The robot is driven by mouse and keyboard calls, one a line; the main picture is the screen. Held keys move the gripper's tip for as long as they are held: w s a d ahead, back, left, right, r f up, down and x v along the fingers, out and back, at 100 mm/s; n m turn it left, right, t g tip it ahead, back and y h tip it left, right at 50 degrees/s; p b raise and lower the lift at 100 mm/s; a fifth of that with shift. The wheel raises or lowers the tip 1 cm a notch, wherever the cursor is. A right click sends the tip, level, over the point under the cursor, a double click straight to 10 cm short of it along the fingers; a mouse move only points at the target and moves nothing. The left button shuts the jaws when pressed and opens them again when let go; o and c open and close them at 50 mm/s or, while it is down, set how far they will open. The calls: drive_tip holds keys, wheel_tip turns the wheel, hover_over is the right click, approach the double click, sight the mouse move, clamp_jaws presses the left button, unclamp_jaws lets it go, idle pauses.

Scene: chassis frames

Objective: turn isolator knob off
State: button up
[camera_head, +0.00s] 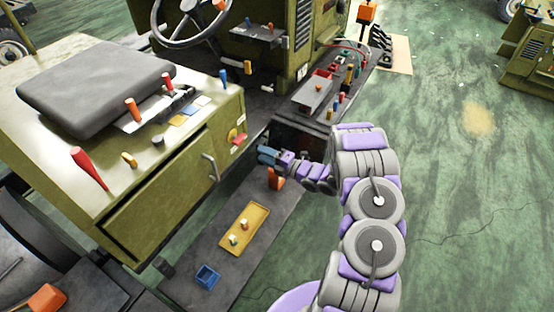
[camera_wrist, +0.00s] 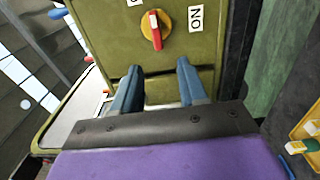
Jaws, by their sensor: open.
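The isolator knob (camera_wrist: 155,30) is a yellow disc with a red and white handle on a green panel. A label (camera_wrist: 196,17) reading ON is beside it and another label is cut off at the top edge. In the head view the knob (camera_head: 233,135) is on the end face of the green seat box. My gripper (camera_wrist: 156,82) is open and empty, its two blue fingers apart and pointing at the panel below the knob in the wrist view. The knob lies beyond the fingertips, not between them. In the head view my gripper (camera_head: 267,156) is low in front of the box.
A yellow tray (camera_head: 258,216) with small pieces and a blue bin (camera_head: 206,276) lie on the dark step below. An orange part (camera_head: 276,178) stands close under my gripper. A grey box (camera_head: 312,95) and several coloured levers are behind. Open green floor lies right.

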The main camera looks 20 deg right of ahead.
drive_tip(key=shift+v, duration=2.5)
drive_tip(key=w+d+r+m+g+h, duration=0.4)
drive_tip(key=d+r+m+h, duration=0.3)
drive_tip(key=d+h, duration=0.25)
drive_tip(key=s+r+m+g+h, duration=0.45)
drive_tip(key=s+r+m, duration=0.3)
drive_tip(key=r, duration=0.25)
drive_tip(key=s+a+r+m+g+y, duration=0.1)
drive_tip(key=s+a+r+m+g, duration=0.1)
drive_tip(key=s+a, duration=0.6)
drive_tip(key=s+a+r+m+g+y, duration=0.1)
drive_tip(key=s+a+m, duration=0.4)
drive_tip(key=s, duration=1.2)
drive_tip(key=s+a+r+m+g+y, duration=0.2)
drive_tip(key=s+a+g, duration=0.3)
drive_tip(key=s+a, duration=0.7)
drive_tip(key=shift+s+r+m, duration=0.4)
drive_tip(key=shift+r+m, duration=0.35)
drive_tip(key=shift+r, duration=0.1)
drive_tip(key=shift+d, duration=0.1)
